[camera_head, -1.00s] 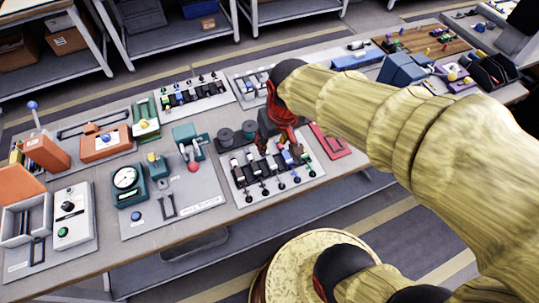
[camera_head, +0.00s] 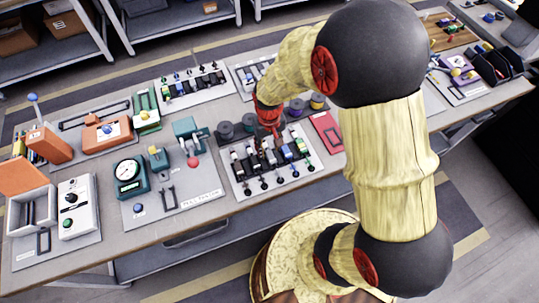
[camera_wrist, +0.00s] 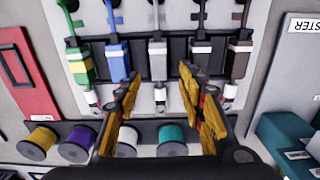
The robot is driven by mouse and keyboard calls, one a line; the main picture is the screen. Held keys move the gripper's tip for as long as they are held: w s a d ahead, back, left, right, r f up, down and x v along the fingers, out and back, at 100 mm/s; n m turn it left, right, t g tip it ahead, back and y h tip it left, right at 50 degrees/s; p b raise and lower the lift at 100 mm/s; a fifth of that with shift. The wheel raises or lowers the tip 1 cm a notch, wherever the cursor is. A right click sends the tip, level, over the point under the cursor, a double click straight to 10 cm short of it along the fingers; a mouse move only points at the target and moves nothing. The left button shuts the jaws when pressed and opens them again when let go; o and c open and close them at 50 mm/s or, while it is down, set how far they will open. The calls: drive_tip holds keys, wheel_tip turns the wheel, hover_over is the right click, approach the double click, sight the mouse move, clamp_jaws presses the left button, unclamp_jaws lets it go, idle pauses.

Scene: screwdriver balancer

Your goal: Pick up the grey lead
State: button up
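The grey lead (camera_wrist: 158,62) stands in the middle of a row of leads in the wrist view, its plug end in a dark rack (camera_wrist: 137,62). A blue lead (camera_wrist: 118,65) is on its left and a black lead (camera_wrist: 193,60) on its right. My gripper (camera_wrist: 158,88) is open, with one yellow-tipped finger on each side of the grey lead's lower end; contact is not visible. In the head view my gripper (camera_head: 264,142) is over the lead board (camera_head: 237,188) and partly hides the leads.
A green lead (camera_wrist: 80,62) and a brown lead (camera_wrist: 238,58) are at the row's ends. Coloured spools (camera_wrist: 172,140) stand close by. A red frame (camera_head: 327,132) lies right of the board. A teal device (camera_head: 190,137) stands to its left.

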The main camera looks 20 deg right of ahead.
sight(269, 153)
wheel_tip(269, 153, down, 3)
drive_tip(key=shift+f+b, duration=0.2)
drive_tip(key=shift+b, duration=0.25)
drive_tip(key=c, duration=0.3)
clamp_jaws()
